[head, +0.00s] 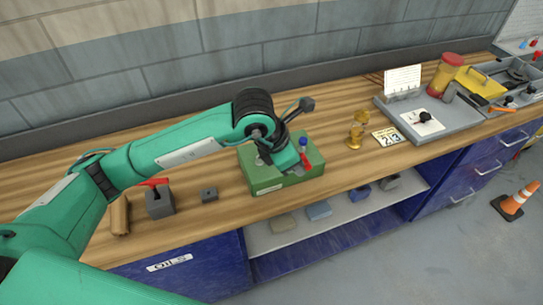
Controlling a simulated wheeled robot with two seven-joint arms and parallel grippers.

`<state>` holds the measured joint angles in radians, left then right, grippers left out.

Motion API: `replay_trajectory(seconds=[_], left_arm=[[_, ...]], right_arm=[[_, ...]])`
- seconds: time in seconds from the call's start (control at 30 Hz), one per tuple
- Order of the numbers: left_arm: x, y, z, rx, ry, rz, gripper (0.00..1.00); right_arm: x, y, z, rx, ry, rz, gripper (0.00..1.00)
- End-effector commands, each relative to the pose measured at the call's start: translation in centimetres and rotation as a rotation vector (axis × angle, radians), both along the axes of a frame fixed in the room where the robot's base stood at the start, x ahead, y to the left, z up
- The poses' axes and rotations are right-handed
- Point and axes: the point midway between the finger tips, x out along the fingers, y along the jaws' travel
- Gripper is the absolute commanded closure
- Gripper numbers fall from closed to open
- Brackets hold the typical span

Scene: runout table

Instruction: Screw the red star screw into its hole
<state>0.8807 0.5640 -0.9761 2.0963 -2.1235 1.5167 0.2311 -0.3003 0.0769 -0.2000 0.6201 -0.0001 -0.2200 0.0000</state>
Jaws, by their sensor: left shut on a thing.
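The green block (262,183) sits on the wooden table near its front edge. My left gripper (301,165) is over the block's top, pointing down, and is shut on the red star screw (304,161). The screw's lower end and its hole are too small or hidden to make out. A blue knob (303,141) shows just behind the red screw. My right gripper is not in view.
A grey block with a red handle (160,198), a small dark grey block (209,194) and a brown cylinder (120,214) stand left. Bare tabletop (337,155) lies right of the block.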

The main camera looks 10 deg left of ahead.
Motion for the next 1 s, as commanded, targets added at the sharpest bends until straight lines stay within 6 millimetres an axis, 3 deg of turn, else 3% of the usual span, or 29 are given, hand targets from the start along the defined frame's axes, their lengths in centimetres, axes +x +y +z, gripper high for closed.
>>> replay_trajectory(seconds=[0.23, 0.47, 0.7, 1.0], left_arm=[[2.2, -1.1, 0.7, -0.305, -0.141, -0.171, 1.0], [4.9, 0.5, 0.8, -0.573, -0.27, -0.169, 1.0], [7.6, 4.8, -0.3, -0.765, -0.445, -0.011, 1.0], [9.3, 10.9, -2.7, -0.84, -0.652, 0.217, 1.0]], right_arm=[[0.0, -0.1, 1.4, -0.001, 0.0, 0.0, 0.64], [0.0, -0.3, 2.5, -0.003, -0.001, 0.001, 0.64], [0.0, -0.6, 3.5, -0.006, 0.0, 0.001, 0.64], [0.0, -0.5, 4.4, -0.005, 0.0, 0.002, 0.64]])
